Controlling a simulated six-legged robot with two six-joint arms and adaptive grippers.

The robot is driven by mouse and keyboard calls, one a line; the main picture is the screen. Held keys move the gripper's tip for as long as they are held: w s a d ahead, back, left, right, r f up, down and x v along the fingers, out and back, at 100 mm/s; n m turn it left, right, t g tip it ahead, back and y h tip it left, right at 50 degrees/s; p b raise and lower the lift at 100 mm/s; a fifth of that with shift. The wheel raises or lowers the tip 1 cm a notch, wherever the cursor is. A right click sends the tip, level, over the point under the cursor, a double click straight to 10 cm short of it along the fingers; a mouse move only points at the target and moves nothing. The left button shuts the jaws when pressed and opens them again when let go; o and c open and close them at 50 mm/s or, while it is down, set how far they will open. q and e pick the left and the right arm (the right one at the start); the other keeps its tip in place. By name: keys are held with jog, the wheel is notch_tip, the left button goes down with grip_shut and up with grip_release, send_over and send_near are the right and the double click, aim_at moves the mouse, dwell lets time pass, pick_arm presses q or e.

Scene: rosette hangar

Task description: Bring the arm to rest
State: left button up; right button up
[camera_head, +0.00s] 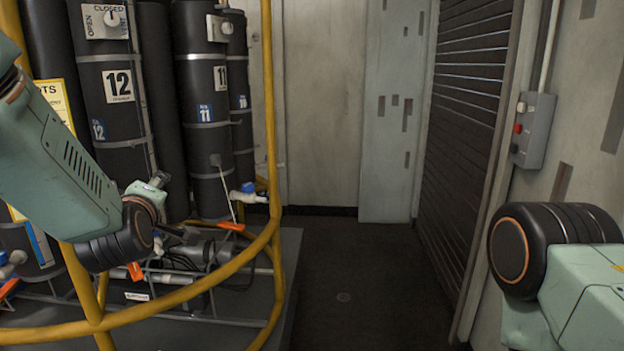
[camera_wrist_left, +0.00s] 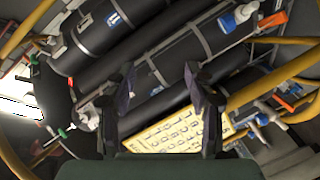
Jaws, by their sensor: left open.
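My left arm (camera_head: 60,160) comes in from the left in the head view, its green link and dark joint in front of the yellow rail. Its small green wrist part (camera_head: 148,190) shows just beyond the joint, near the dark cylinders. In the left wrist view my left gripper (camera_wrist_left: 160,85) has its two dark fingers apart with nothing between them. Beyond the fingers are black cylinders and a yellow printed placard (camera_wrist_left: 178,132). My right arm (camera_head: 580,285) shows only a dark joint and green link at the right edge; its gripper is out of view.
A yellow tube rail (camera_head: 268,120) curves around a rack of black cylinders (camera_head: 118,95) with orange-handled blue valves (camera_head: 248,195). A shutter (camera_head: 460,130) and a grey switch box (camera_head: 535,130) are on the right. The dark floor (camera_head: 350,270) between is clear.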

pick_arm(q)
jog(key=s+d+f+m+g+h+b, duration=0.15)
jog(key=s+f+m, duration=0.3)
jog(key=f, duration=0.55)
jog(key=s+d+f+m+g+h+b, duration=0.15)
jog(key=s+f+m+g, duration=0.35)
jog(key=f, duration=0.6)
jog(key=s+d+f+m+g+h+b, duration=0.1)
jog(key=s+f+m+b, duration=0.15)
jog(key=s+f, duration=0.55)
jog(key=s+d+f+m+g+b, duration=0.2)
jog(key=s+f+g+b, duration=0.3)
jog(key=s+f, duration=1.9)
jog(key=s+g, duration=0.3)
jog(key=shift+f+b, duration=0.2)
jog(key=shift+b, duration=0.2)
